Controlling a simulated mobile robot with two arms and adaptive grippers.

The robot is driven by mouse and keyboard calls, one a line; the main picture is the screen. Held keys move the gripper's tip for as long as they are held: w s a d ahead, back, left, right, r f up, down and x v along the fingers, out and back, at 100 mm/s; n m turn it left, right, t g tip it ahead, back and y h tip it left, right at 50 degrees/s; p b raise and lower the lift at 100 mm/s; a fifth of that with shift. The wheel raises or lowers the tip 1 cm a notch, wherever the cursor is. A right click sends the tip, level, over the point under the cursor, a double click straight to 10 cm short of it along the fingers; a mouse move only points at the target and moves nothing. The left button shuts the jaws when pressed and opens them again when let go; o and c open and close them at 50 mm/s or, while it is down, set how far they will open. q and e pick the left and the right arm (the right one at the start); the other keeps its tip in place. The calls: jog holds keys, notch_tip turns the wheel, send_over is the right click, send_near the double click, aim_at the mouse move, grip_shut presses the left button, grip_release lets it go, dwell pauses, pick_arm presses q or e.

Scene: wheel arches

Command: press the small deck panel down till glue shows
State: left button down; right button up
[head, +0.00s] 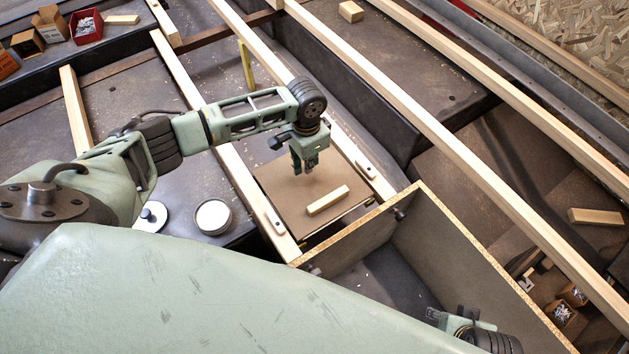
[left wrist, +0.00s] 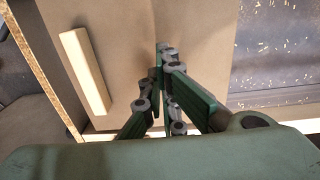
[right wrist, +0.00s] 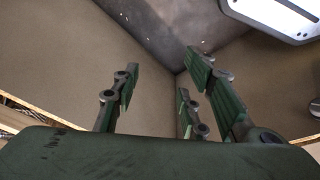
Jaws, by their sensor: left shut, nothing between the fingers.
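The small deck panel (head: 280,187) is a flat brown board lying between two pale wooden rails in the head view; it also shows in the left wrist view (left wrist: 205,35). A short wooden block (head: 328,200) lies loose on it. My left gripper (head: 308,170) is shut, empty and pointing down over the panel beside the block. I cannot tell whether its tips touch the panel. A dark gap shows along the panel's near edge; I cannot make out glue there. My right gripper (right wrist: 160,80) is open and empty, facing brown board walls in the right wrist view.
An open box of brown boards (head: 440,255) stands right of the panel, near my right arm. Long pale battens (head: 450,160) cross the frame. A round white tin (head: 213,217) stands left of the panel. Small metal fittings (head: 275,222) sit on the rails.

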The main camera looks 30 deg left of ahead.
aim_at(308, 177)
pick_arm(q)
jog(key=shift+r+p, duration=1.2)
jog(key=shift+p, duration=0.1)
jog(key=shift+r+p, duration=0.5)
jog(key=shift+p, duration=0.1)
jog(key=shift+r+p, duration=0.35)
jog(key=shift+p, duration=0.1)
pick_arm(e)
jog(key=s+f, duration=0.2)
jog(key=f, duration=0.5)
jog(key=s+f+g, duration=0.1)
jog(key=s+f, duration=0.2)
jog(key=f, duration=0.5)
jog(key=shift+s+d+f, duration=0.3)
jog(key=shift+s, duration=0.05)
